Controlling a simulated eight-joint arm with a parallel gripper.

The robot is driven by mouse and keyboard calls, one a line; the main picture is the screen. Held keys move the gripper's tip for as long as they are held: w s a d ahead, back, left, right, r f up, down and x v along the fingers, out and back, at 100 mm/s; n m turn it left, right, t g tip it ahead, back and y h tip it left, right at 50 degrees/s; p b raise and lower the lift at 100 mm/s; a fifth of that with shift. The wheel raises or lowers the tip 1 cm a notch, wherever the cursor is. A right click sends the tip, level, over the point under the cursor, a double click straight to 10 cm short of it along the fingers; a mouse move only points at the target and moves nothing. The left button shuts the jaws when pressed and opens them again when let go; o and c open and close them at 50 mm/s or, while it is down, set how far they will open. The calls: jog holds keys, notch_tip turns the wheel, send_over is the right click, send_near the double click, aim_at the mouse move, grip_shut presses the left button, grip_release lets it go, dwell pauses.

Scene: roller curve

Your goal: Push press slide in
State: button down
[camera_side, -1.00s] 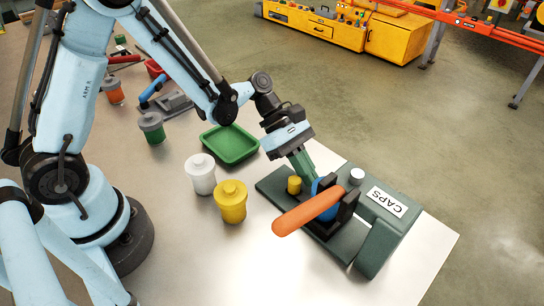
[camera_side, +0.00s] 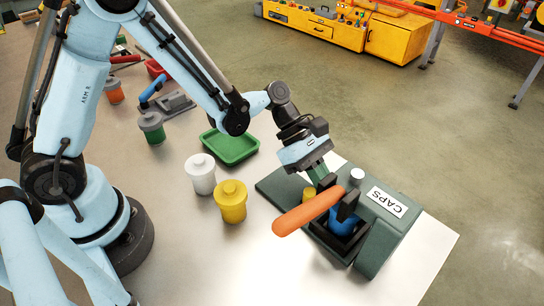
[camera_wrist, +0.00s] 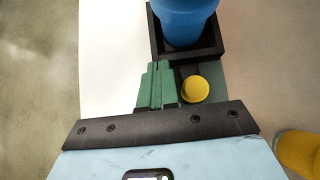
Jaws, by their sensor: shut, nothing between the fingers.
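The press (camera_side: 395,228) is a dark green-grey block with a CAPS label and an orange handle (camera_side: 308,211) sticking out to the left. Its black slide tray (camera_side: 338,243) holds a blue jar (camera_side: 344,222), partly hidden behind the handle. The slide has a yellow knob (camera_side: 308,194). In the wrist view the blue jar (camera_wrist: 184,20) stands in the square tray (camera_wrist: 190,54), with the yellow knob (camera_wrist: 195,89) nearer. My gripper (camera_side: 320,174) is shut and empty, its green fingers (camera_wrist: 157,72) beside the knob, tips at the tray's near wall. I cannot tell whether they touch it.
A white jar (camera_side: 200,175) and a yellow jar (camera_side: 231,203) stand left of the press. A green tray (camera_side: 230,146) lies behind them. A dark green jar (camera_side: 151,128) is farther left. The table's front middle is clear.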

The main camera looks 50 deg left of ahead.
jog(key=shift+d, duration=0.35)
jog(key=shift+w+a, duration=0.1)
jog(key=shift+a, duration=0.35)
jog(key=a, duration=0.4)
jog(key=shift+a+r, duration=0.3)
jog(key=shift+r, duration=0.1)
jog(key=v, duration=0.8)
jog(key=shift+a+r, duration=0.25)
jog(key=shift+a, duration=0.05)
jog(key=s+a+r+m+t+y, duration=0.5)
jog(key=s+a+m+t+y, duration=0.2)
jog(key=m, duration=1.1)
jog(key=shift+s+a+y, duration=0.25)
jog(key=shift+a+y, duration=0.7)
jog(key=shift+y, duration=0.25)
